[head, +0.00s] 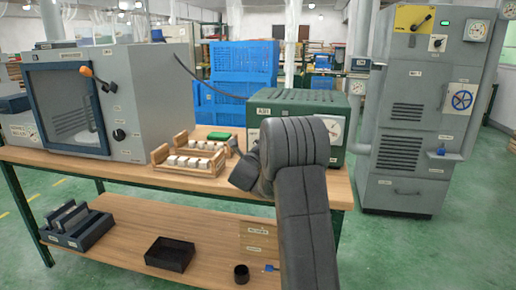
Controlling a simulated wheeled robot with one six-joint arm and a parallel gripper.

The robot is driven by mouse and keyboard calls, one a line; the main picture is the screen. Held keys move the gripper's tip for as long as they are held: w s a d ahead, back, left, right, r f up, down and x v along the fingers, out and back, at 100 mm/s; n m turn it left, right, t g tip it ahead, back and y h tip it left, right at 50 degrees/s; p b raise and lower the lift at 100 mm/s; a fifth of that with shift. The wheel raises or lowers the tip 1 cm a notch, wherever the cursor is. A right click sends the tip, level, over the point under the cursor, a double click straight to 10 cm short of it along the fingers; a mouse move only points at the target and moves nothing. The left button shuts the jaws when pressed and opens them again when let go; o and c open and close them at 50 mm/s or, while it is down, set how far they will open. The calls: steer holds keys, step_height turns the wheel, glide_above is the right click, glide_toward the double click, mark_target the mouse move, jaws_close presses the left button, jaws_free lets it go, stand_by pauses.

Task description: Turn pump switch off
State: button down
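The tall grey cabinet (400,140) at the right has a yellow panel with a black lever (424,21), a small white plate with a black knob (437,43) and a green lit display (444,23). A blue handwheel (462,100) and a blue valve (441,152) sit lower on it. The labels are too small to read, so I cannot tell which control is the pump switch. My gripper (243,172) is at the front of the workbench, beside a green box (292,97); my arm hides part of that box. Its fingers are not clear.
A grey chamber (160,90) with an orange-handled door stands on the workbench (110,165) at the left. A wooden rack (165,162) of white blocks is left of my gripper. A black tray (170,253) lies on the lower shelf. Green floor is clear at the right.

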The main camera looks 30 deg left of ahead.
steer(key=shift+n, duration=0.3)
steer(key=c, duration=1.4)
jaws_free()
steer(key=v, duration=1.3)
steer(key=shift+s+d+p, duration=0.15)
steer(key=shift+s+p, duration=0.2)
steer(key=shift+p, duration=0.05)
steer(key=x, duration=1.3)
steer(key=shift+w+b, duration=0.4)
